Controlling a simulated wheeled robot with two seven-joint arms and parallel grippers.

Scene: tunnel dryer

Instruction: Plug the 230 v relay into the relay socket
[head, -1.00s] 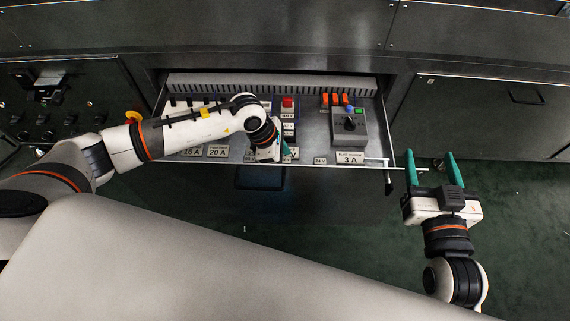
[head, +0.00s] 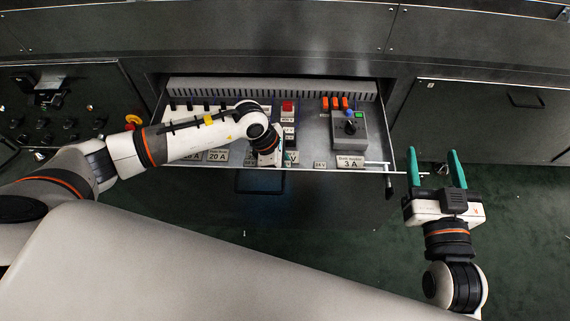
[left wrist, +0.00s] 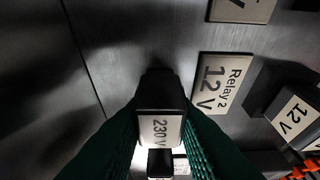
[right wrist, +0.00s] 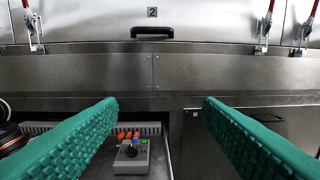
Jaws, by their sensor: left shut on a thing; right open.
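The 230 V relay (left wrist: 160,122) is a black block with a white "230 V" label. My left gripper (left wrist: 160,145) is shut on it, with a green finger on each side. In the head view my left gripper (head: 282,157) is over the front middle of the open drawer and covers what lies beneath it. I cannot make out the relay socket or tell whether the relay touches it. My right gripper (head: 451,162) is open and empty, to the right of the drawer. Its two green fingers stand wide apart in the right wrist view (right wrist: 160,115).
The drawer holds a grey box with a black knob (head: 350,126), orange parts (head: 335,103), a red button (head: 288,106) and a 3 A label plate (head: 350,162). A "Relay 2 12 V" plate (left wrist: 221,84) and a 12 V block (left wrist: 290,112) lie right of the held relay.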

